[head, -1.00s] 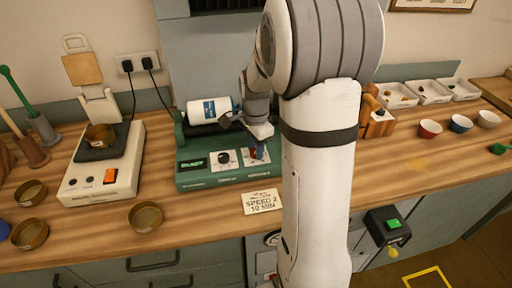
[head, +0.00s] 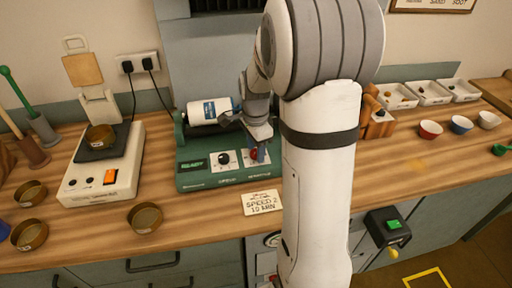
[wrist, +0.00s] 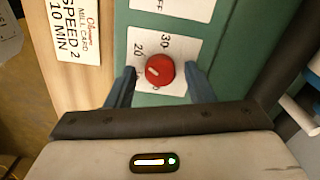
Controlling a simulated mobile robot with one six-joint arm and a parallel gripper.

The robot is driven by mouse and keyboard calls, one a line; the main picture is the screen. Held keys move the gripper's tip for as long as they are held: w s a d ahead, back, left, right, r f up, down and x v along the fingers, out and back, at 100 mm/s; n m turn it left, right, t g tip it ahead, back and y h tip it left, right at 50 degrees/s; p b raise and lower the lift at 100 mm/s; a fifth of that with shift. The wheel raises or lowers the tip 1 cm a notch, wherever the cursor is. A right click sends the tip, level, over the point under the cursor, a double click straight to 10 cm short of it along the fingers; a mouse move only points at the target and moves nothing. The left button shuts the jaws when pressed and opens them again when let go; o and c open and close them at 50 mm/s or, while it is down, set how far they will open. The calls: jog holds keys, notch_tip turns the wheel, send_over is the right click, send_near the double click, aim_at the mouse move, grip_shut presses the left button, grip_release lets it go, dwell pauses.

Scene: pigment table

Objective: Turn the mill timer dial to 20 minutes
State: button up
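The timer dial is a small red knob (wrist: 159,69) on a white scale plate in the wrist view. "20" is printed at its upper left and "30" above it. A white mark shows on the left part of the knob. In the head view the dial (head: 254,154) is at the right of the green mill's front panel, partly covered by my gripper (head: 259,147). In the wrist view my gripper (wrist: 158,78) is open, with one blue finger on each side of the dial and a visible gap to both. The green mill (head: 205,178) carries a white jar.
A card (head: 262,202) reading "SPEED 2 10 MIN" lies in front of the mill. A black speed knob (head: 223,159) is left of the timer dial. A white scale (head: 95,185) stands at left, and several brown dishes lie around it.

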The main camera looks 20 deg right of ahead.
notch_tip(320, 180, up, 8)
jog(key=shift+f, duration=0.1)
dwell(0.6)
dwell(0.3)
